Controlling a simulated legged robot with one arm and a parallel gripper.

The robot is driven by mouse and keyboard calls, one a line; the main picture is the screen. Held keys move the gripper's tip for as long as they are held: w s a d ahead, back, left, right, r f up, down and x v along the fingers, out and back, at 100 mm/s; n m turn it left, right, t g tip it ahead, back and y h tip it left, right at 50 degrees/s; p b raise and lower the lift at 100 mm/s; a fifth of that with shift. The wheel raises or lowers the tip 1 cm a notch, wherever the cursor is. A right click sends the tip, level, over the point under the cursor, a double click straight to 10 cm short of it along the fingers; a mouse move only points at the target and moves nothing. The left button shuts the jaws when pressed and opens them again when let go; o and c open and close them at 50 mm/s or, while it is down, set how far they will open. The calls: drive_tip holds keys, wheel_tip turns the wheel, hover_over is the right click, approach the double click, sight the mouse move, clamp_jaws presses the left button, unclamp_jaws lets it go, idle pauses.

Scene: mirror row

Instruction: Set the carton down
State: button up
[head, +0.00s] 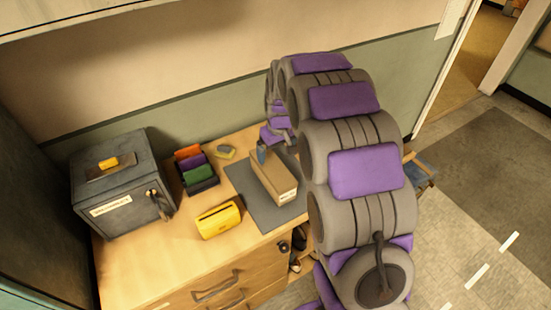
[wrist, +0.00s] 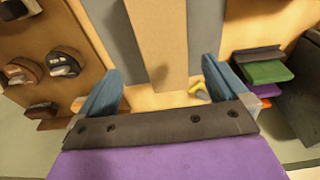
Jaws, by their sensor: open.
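The carton (head: 272,182) is a long brown box with a white label on its near end. It appears to rest on a dark grey mat (head: 243,181) on the wooden desk. My gripper (head: 263,150) is at the carton's far end, partly hidden by my arm; one blue finger shows. In the wrist view, my gripper (wrist: 160,88) has its two blue fingers spread wide apart. The carton (wrist: 158,40) lies between and beyond them, with gaps on both sides, and neither finger visibly touches it. The mat (wrist: 207,35) shows on both sides of it.
A yellow case (head: 219,221) lies left of the mat. A rack of coloured folders (head: 196,172) and a dark safe (head: 122,183) stand farther left. A small grey-yellow item (head: 225,152) lies behind the mat. The desk's front left (head: 150,265) is clear.

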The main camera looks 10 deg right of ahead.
drive_tip(key=shift+s+r, duration=0.3)
drive_tip(key=shift+r, duration=0.3)
drive_tip(key=s+r+m+g, duration=0.1)
drive_tip(key=s+r, duration=0.1)
drive_tip(key=s, duration=1.1)
drive_tip(key=s+r+m+g, duration=0.1)
drive_tip(key=s+r, duration=0.2)
drive_tip(key=s, duration=1.1)
drive_tip(key=s+r+m+g, duration=0.1)
drive_tip(key=s+r, duration=0.2)
drive_tip(key=s, duration=1.1)
drive_tip(key=shift+r+m+g+h, duration=0.2)
drive_tip(key=shift+m+g+h, duration=0.1)
